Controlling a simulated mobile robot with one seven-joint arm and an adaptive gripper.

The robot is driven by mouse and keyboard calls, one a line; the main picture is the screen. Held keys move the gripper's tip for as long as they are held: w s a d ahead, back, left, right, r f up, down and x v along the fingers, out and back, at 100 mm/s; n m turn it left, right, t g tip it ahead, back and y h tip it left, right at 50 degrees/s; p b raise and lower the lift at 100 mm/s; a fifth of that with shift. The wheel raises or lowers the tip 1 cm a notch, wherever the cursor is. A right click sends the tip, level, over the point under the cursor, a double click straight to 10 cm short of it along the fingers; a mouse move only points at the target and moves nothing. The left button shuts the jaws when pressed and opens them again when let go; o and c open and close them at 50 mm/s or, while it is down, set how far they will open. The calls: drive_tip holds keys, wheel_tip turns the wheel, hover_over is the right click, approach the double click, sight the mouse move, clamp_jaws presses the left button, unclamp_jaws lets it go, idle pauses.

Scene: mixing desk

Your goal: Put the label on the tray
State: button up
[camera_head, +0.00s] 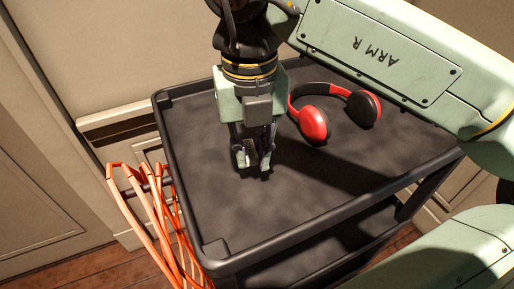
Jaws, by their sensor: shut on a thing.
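My gripper (253,164) points down over the tray (205,213), which is the dark, rimmed top of a black cart. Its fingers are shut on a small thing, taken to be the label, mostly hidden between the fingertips. I cannot make out its print or shape. The fingertips are low, close above the tray's surface left of its middle. I cannot tell whether the held thing touches the tray.
Red and black headphones (314,122) lie on the tray, right of my gripper. Orange cable (158,225) hangs in loops on the cart's left side. The tray's front and left areas are clear. A lower shelf (315,262) shows underneath.

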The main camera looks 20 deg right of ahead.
sight(255, 152)
drive_tip(key=shift+w+d+f, duration=0.1)
drive_tip(key=shift+w+d, duration=0.3)
drive_tip(key=shift+w, duration=0.3)
drive_tip(key=shift+w+d, duration=0.4)
drive_tip(key=shift+w, duration=0.25)
drive_tip(key=shift+w+d+f+b, duration=0.1)
drive_tip(key=shift+w+f+b, duration=0.1)
drive_tip(key=shift+f+b, duration=1.2)
drive_tip(key=shift+f+p, duration=0.4)
drive_tip(key=shift+f+b, duration=0.3)
drive_tip(key=o, duration=0.8)
drive_tip(key=shift+r, duration=0.1)
drive_tip(key=shift+o, duration=0.2)
wheel_tip(255, 152, up, 12)
drive_tip(key=p, duration=0.8)
drive_tip(key=shift+r+p, duration=0.2)
drive_tip(key=shift+p, duration=0.2)
